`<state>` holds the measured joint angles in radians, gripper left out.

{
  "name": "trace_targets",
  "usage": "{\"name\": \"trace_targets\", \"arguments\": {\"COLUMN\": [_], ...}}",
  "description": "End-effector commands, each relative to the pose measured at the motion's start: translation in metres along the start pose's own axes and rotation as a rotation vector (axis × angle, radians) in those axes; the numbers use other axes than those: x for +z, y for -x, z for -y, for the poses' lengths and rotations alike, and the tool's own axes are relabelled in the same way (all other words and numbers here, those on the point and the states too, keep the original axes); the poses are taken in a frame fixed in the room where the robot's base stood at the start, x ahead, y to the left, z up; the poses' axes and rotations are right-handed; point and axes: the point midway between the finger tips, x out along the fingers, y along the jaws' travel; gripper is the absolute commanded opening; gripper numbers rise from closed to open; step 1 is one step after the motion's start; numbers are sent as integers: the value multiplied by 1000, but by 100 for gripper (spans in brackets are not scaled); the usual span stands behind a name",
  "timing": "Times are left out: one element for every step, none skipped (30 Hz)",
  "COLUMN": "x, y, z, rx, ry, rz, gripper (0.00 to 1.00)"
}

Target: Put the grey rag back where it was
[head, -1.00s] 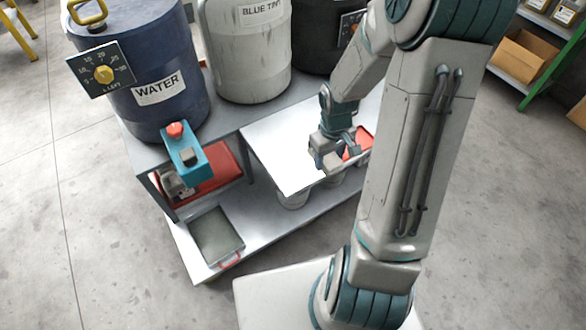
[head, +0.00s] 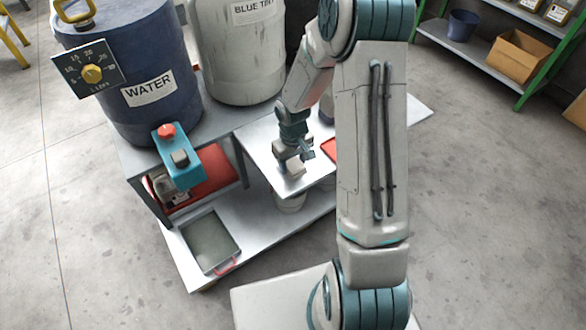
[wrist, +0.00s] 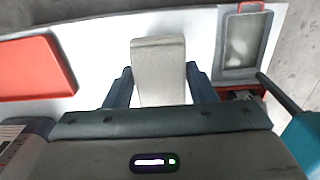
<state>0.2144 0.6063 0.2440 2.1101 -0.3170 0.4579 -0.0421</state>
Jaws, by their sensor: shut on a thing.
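The grey rag, a pale grey rectangular piece, stands out between the fingers of my gripper in the wrist view (wrist: 158,72). My gripper (wrist: 160,88) is shut on it, with one dark blue finger on each side. In the head view my gripper (head: 296,154) is over the pale metal tabletop (head: 260,152), left of the red tray (head: 329,148). The rag shows only small there, and I cannot tell whether it touches the tabletop. My arm hides part of the red tray.
A blue WATER barrel (head: 125,65) with a teal dispenser (head: 178,155) stands at the left, a BLUE TINT barrel (head: 235,50) behind. A metal tray with a red handle (head: 209,243) lies on the lower shelf. The tabletop left of my gripper is clear.

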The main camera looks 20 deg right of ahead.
Motion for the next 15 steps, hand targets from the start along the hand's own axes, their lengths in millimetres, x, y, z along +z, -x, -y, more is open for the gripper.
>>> {"name": "trace_targets", "arguments": {"x": [1,1,1,1,1,1,1,1,0,1,1,1,1,1,1], "y": [-12,-17,-23,-26,-28,-29,-29,-28,-28,-28,-28,-28,-28,-29,-31], "z": [1,1,0,0,0,0,0,0,0,0,0,0,0,0,0], "rx": [-2,-2,-2,-1,-1,0,0,0,0,0,0,0,0,0,-1], "ry": [0,0,-1,-1,0,0,0,0,-1,-1,-1,-1,-1,-1,-1], "rz": [4,4,3,3,2,2,1,1,1,1,1,1,1,1,1], "gripper": [29,29,29,29,29,29,29,29,29,29,29,29,29,29,29]}}
